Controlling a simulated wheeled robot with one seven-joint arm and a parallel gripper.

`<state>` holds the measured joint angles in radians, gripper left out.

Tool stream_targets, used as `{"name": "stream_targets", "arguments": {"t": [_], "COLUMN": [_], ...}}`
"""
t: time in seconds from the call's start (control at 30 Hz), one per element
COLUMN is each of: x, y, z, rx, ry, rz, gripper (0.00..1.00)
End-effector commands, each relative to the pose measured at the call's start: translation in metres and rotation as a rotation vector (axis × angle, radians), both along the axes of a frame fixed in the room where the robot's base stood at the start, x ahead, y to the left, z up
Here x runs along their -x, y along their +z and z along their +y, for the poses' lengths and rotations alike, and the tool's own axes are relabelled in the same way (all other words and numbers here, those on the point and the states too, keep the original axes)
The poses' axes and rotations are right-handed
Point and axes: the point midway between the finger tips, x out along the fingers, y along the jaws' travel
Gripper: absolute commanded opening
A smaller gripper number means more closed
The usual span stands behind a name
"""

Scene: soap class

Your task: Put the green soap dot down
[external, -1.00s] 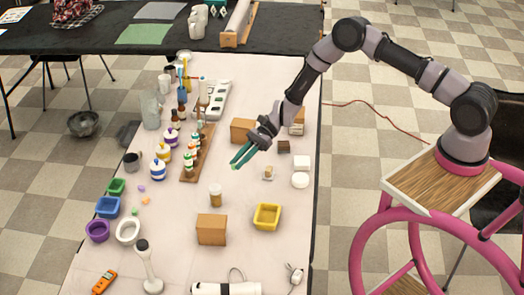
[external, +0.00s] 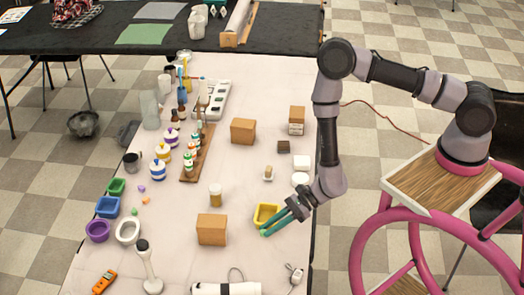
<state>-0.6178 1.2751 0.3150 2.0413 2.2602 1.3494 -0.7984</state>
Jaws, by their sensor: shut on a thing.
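My gripper (external: 265,233) has teal fingers and is shut at the front edge of the yellow tray (external: 258,212) in the external view. A tiny bright green spot shows at the fingertips, and it looks like the green soap dot, mostly hidden between them. The fingers and wrist cover the tray's front right part. I cannot tell the height of the fingertips above the table or tray. Another small green dot (external: 134,211) lies on the table at the left, near a purple dot (external: 141,188) and an orange dot (external: 146,201).
Coloured bowls (external: 108,207) line the left edge. A white device (external: 225,289) lies at the front. Table between is clear.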

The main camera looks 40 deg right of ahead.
Motion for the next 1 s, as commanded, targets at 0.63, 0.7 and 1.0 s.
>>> {"name": "stream_targets", "arguments": {"t": [0.63, 0.7, 1.0], "x": [-0.001, -0.001, -0.001], "y": [-0.058, -0.058, -0.061], "z": [0.000, 0.000, 0.000], "rx": [-0.001, -0.001, -0.001], "ry": [0.000, 0.000, 0.000], "rz": [0.000, 0.000, 0.000], "gripper": [0.00, 0.00, 0.50]}}
